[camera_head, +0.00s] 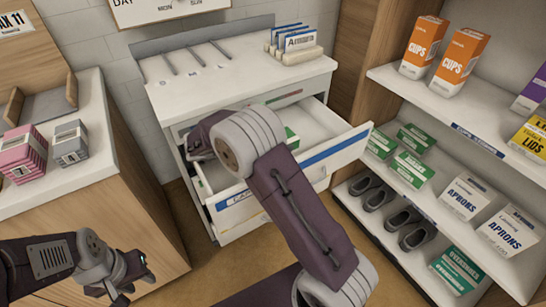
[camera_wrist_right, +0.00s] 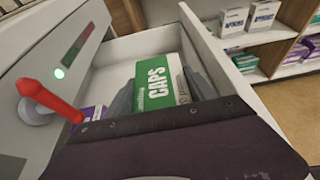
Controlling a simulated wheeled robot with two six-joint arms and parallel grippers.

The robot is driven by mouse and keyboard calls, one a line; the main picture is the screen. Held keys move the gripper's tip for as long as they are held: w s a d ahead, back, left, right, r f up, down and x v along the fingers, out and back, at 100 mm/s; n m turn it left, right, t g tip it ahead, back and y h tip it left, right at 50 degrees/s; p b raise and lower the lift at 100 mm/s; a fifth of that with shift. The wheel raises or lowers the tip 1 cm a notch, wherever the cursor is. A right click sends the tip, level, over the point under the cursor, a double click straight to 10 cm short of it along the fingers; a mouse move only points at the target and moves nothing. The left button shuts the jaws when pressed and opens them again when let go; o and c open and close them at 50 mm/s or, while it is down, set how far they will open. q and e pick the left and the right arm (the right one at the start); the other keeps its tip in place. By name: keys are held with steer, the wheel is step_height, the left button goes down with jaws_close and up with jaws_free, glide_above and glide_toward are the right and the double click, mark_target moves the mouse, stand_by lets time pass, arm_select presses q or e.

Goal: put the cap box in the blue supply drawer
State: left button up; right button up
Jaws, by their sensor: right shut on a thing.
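The cap box (camera_wrist_right: 160,82), green and white with "CAPS" on it, sits between the dark fingers of my right gripper (camera_wrist_right: 165,100) in the right wrist view. It is over or inside the open drawer; I cannot tell whether it touches the bottom. In the head view a green bit of the box (camera_head: 292,138) shows behind my right arm, which hides the right gripper. The blue supply drawer (camera_head: 338,152) has a white front with a blue strip and is pulled out. My left gripper (camera_head: 136,284) is open and empty at the lower left, away from the drawer.
A red lever (camera_wrist_right: 45,97) juts from the cabinet face close to my right gripper. A purple box (camera_wrist_right: 95,112) shows beside it. The shelf unit (camera_head: 425,185) stands right of the drawer. A counter (camera_head: 75,175) with pink and grey boxes stands left.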

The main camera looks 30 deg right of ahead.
step_height(320, 180, down, 6)
steer(key=shift+w+r+b, duration=0.1)
steer(key=shift+r+b, duration=0.15)
steer(key=shift+b, duration=0.55)
step_height(320, 180, down, 4)
steer(key=shift+r+b, duration=0.2)
steer(key=shift+b, duration=0.6)
steer(key=o, duration=1.4)
steer(key=shift+f, duration=0.1)
